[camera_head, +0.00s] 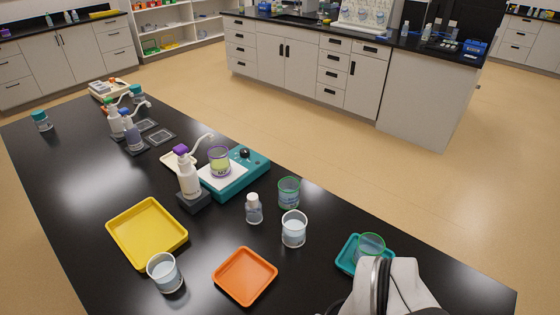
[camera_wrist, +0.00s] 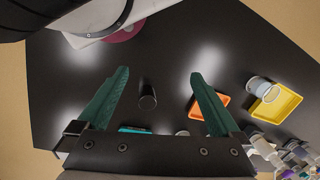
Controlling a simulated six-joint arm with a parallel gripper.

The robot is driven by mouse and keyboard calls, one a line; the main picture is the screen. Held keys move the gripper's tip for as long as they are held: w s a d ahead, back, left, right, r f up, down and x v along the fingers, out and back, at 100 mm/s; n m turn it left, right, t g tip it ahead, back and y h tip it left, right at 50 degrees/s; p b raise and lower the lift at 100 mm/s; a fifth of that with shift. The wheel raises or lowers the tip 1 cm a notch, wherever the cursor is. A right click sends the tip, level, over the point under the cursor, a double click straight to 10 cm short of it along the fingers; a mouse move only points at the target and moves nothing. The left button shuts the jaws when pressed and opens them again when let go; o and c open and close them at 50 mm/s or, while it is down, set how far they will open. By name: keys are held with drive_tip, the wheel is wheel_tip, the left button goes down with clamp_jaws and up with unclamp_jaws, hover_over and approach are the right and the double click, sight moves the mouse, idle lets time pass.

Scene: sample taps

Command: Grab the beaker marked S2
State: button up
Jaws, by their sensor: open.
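Several beakers stand on the black bench, and I cannot read S2 on any of them. A purple-marked beaker (camera_head: 219,164) holds yellow liquid on a stirrer. A green-rimmed beaker (camera_head: 289,193) stands to its right, with a clear beaker (camera_head: 293,231) in front. Another green-rimmed beaker (camera_head: 370,246) is in the teal tray (camera_head: 345,262), beside my arm. A clear beaker (camera_head: 165,275) with pale liquid stands by the yellow tray. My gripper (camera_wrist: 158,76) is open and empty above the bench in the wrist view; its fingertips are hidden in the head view.
A yellow tray (camera_head: 147,232) and an orange tray (camera_head: 245,276) lie on the bench. A dark cylinder (camera_wrist: 147,94) shows between my fingers.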

idle(0.4)
drive_tip(key=w+d+m+t+h, duration=0.1)
drive_tip(key=w+d+h, duration=0.25)
drive_tip(key=w, duration=0.75)
drive_tip(key=w+d+m+h, duration=0.2)
drive_tip(key=w+h, duration=0.3)
drive_tip(key=w, duration=0.7)
drive_tip(key=w+a+f+t+h, duration=0.1)
drive_tip(key=w+a+f+t, duration=0.35)
drive_tip(key=w+a, duration=0.4)
drive_tip(key=w+a+f+t+h, duration=0.2)
drive_tip(key=w+a+f+t, duration=0.3)
drive_tip(key=w, duration=0.7)
approach(295, 183)
drive_tip(key=shift+g, duration=0.25)
drive_tip(key=x, duration=0.5)
drive_tip(key=shift+w+r, duration=0.15)
drive_tip(key=shift+w, duration=0.1)
clamp_jaws()
